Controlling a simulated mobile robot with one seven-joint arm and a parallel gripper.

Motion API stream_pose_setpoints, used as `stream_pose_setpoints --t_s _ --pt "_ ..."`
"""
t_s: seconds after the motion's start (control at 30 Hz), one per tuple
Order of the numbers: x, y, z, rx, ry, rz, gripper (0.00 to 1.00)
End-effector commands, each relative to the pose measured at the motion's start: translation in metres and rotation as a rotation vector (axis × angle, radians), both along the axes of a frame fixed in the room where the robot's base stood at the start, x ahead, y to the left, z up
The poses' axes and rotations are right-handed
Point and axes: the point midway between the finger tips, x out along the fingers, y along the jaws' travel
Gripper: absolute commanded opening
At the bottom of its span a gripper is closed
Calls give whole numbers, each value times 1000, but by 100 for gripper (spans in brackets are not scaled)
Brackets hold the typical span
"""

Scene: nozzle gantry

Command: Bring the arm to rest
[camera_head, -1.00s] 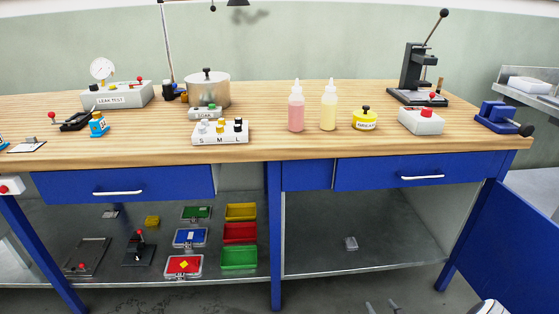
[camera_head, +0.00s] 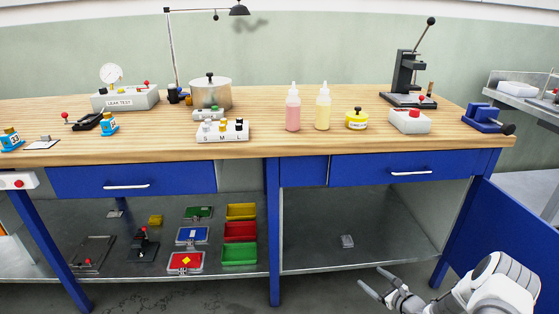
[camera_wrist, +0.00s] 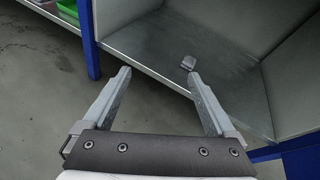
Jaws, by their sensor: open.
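My gripper (camera_head: 378,284) is at the lower right of the head view, in front of the bench's lower right shelf and low near the floor. Its two fingers are spread apart with nothing between them. In the wrist view my gripper (camera_wrist: 160,82) is open and empty, facing the lower shelf (camera_wrist: 225,85). A small grey block (camera_wrist: 188,63) lies on that shelf beyond the right fingertip, apart from it. The same small block shows in the head view (camera_head: 347,241).
The wooden bench (camera_head: 270,147) carries bottles, a pot (camera_head: 210,93), a press (camera_head: 405,75) and a leak tester (camera_head: 125,98). Coloured bins (camera_head: 240,232) sit on the lower left shelf. A blue door panel (camera_head: 500,235) stands at the right. A blue leg (camera_wrist: 90,40) is left of my gripper.

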Motion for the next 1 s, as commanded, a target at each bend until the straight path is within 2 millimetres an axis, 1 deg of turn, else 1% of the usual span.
stream_pose_setpoints --t_s 0.03,0.2,0.33,0.4,0.47,0.6,0.77,0.8,0.87,1.0 --pt "8 10 26 -40 -20 68 91" --pt "18 46 98 -169 -69 287 91" --pt "15 75 148 -273 -102 448 91" --pt "10 91 174 -330 -119 532 91" --pt "5 104 195 -381 -132 602 91" --pt "-13 132 241 -501 -160 759 91" --pt "-41 161 288 -645 -190 927 91" --pt "-49 167 299 -682 -197 967 91" --pt "-62 176 314 -739 -206 1026 91" --pt "-94 193 347 -873 -228 1154 91"
